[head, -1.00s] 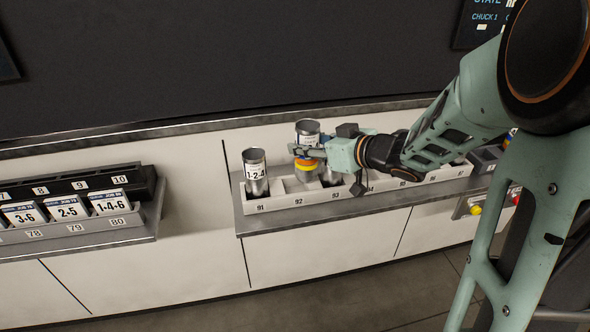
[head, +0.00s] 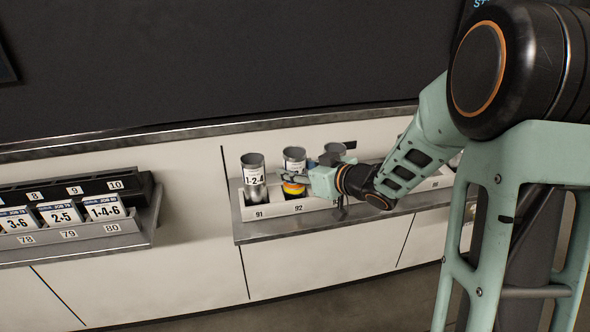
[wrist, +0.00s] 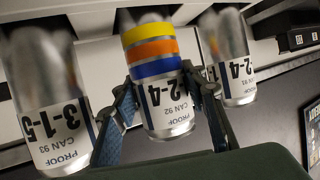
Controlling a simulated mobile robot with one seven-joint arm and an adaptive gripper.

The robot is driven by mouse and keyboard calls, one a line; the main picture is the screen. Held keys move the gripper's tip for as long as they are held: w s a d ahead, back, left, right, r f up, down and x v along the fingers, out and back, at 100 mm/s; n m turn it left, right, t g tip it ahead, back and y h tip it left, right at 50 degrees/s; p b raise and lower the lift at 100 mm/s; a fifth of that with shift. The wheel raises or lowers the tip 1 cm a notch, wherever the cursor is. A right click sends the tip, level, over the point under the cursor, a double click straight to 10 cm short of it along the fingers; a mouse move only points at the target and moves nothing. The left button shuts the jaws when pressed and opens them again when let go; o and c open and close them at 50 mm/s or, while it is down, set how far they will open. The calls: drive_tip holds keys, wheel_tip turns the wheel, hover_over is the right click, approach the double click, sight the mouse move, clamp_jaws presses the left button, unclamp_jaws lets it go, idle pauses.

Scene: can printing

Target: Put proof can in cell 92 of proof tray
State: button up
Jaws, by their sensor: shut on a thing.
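The proof can (head: 294,157) is a silver cylinder with yellow, orange and blue bands. My gripper (head: 291,178) is shut on it, and the can is upright at cell 92 of the proof tray (head: 286,208). In the wrist view the held can (wrist: 165,95) sits between both fingers, its picture upside down; its label shows "2-4" and "PROOF CAN", with part hidden. The can's lower end is hidden, so I cannot tell whether it touches the cell floor.
A silver can (head: 254,170) marked 1-2-4 stands in cell 91, left of the held can. Another can marked 3-1-5, proof can 93 (wrist: 48,110), stands on the other side. A rack of job cards (head: 105,208) is at the far left.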

drive_tip(key=o, duration=0.8)
drive_tip(key=shift+f, duration=0.15)
drive_tip(key=shift+c, duration=0.2)
drive_tip(key=shift+r, duration=0.3)
drive_tip(key=p+v, duration=0.2)
drive_tip(key=v, duration=1)
drive_tip(key=shift+w+d, duration=0.1)
drive_tip(key=shift+w, duration=0.05)
